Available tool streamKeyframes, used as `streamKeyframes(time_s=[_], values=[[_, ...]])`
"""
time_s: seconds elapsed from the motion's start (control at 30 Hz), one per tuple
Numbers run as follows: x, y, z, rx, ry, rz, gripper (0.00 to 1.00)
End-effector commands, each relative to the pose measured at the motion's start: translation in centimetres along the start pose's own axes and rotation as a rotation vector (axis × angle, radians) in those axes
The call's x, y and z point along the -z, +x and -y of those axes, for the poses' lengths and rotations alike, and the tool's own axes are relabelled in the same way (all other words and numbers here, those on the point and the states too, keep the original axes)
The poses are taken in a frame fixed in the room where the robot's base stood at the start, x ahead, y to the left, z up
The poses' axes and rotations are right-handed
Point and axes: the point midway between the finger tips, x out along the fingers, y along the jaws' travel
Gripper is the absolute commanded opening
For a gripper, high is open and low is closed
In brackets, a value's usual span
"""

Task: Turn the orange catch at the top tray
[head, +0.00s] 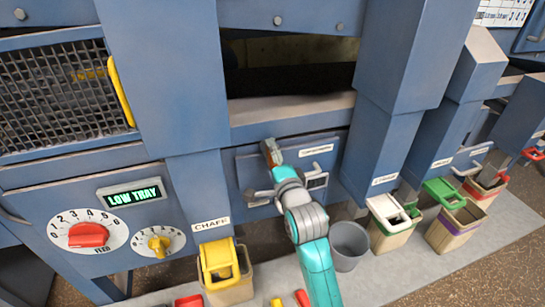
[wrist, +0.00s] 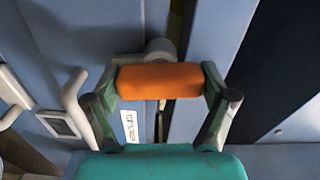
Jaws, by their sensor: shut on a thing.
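The orange catch (wrist: 158,81) sits on a grey round pivot in the wrist view, its orange block lying across the picture. My gripper (wrist: 159,84) is shut on it, with one finger at each end of the block. In the head view only a small orange-brown patch of the catch (head: 276,157) shows by my gripper (head: 270,150). It is at the upper edge of a blue panel (head: 248,172) below the wide dark opening. My fingers and wrist hide most of the catch there.
A grey handle (wrist: 75,92) stands close left of my gripper in the wrist view. The head view shows a yellow-lidded chaff bin (head: 222,262), a grey bucket (head: 348,242), a LOW TRAY display (head: 135,194) and a red feed dial (head: 88,235). Blue columns flank the panel.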

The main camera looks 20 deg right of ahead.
Motion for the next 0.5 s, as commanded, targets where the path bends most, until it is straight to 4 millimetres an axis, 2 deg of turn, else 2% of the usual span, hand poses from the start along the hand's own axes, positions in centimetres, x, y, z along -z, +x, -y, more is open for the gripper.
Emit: streamKeyframes(time_s=[0.2,0.5], values=[[0.01,0.0,-0.1,-0.002,0.084,0.0,0.48],[0.02,0.0,-0.11,-0.002,0.122,0.0,0.48]])
